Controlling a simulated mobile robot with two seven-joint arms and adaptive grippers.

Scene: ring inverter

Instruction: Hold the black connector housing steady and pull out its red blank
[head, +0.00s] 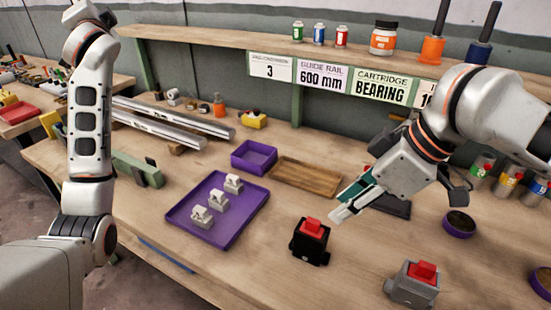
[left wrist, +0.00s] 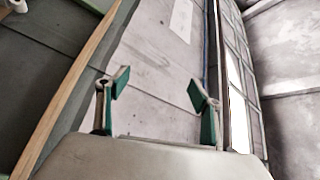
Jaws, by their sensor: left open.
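The black connector housing (head: 309,248) stands upright on the bench, front centre, with its red blank (head: 312,227) seated in the top. My right gripper (head: 345,203) is just right of and above the housing, apart from it, pointing down-left. Its silver finger and a teal pad show with a gap between them, so it looks open and empty. My left arm is raised at the left of the head view, its gripper not visible there. In the left wrist view my left gripper (left wrist: 159,84) is open and empty, its green-padded fingers wide apart, facing a wall.
A grey housing (head: 413,285) with a red top stands front right. A purple tray (head: 237,230) with three pale parts lies left of the black housing. A purple bin (head: 254,157), a wooden tray (head: 306,176) and a purple round dish (head: 458,223) stand nearby.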

